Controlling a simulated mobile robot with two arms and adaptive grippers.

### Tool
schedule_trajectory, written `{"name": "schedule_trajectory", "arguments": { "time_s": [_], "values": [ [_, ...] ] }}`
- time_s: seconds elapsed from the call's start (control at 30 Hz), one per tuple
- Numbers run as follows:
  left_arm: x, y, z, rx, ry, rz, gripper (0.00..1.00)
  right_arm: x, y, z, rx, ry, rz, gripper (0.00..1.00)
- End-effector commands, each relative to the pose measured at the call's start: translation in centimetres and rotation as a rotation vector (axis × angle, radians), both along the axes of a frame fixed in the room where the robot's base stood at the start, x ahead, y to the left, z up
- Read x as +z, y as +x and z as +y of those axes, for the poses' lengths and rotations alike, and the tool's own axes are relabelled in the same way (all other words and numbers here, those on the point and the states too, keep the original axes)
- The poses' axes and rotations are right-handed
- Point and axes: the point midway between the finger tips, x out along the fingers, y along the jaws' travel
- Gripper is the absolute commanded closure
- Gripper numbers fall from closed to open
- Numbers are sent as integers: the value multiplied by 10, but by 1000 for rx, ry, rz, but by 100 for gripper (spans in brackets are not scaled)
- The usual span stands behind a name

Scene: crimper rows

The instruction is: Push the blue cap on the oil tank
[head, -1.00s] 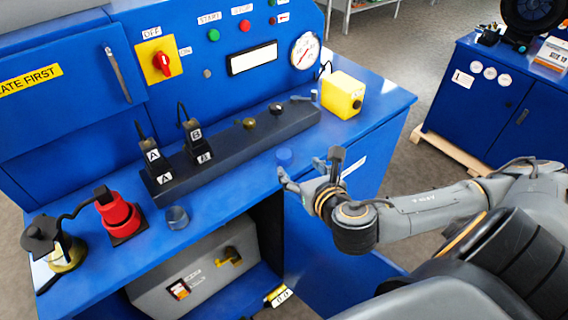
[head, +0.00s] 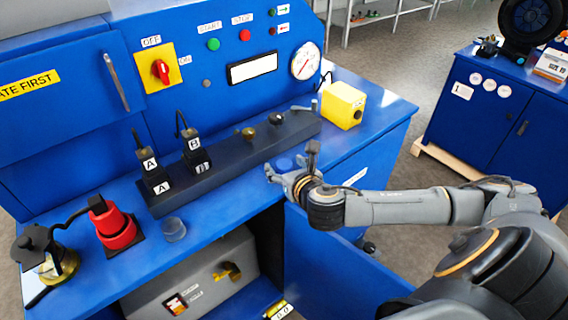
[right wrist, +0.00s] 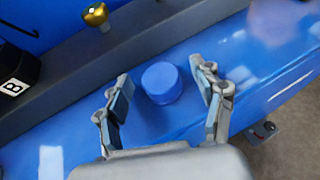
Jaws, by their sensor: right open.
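The blue cap (head: 285,164) is a short round cylinder standing on the blue bench top, in front of the dark rail. In the right wrist view the cap (right wrist: 161,82) lies between the two fingers, with a gap on each side. My right gripper (head: 287,169) is open around the cap, and it also shows open in the right wrist view (right wrist: 160,76). In the head view its fingers partly hide the cap. I cannot make out any thing clearly marked as an oil tank. My left gripper is not in view.
A dark rail (head: 225,170) with black blocks and brass knobs runs behind the cap. A grey round cup (head: 174,229), a red device (head: 116,228) and an oil can (head: 54,265) stand to the left. A yellow box (head: 343,105) stands behind right. Bench top is free around the cap.

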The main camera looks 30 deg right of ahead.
Motion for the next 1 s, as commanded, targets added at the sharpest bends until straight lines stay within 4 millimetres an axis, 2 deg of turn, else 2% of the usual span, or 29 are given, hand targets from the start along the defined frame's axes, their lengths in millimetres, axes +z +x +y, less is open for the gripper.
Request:
{"name": "schedule_trajectory", "arguments": {
  "time_s": [0.17,0.37,0.4,0.77,1.0],
  "values": [
    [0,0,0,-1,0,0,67,-1,0,0,1,0,0,32],
    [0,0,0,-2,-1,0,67,-1,0,0,0,-1,0,71],
    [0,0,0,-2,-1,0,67,-1,0,0,0,-1,0,72],
    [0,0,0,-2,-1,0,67,0,0,0,0,-1,1,73],
    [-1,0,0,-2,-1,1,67,17,0,0,2,0,-2,73]
  ]
}}
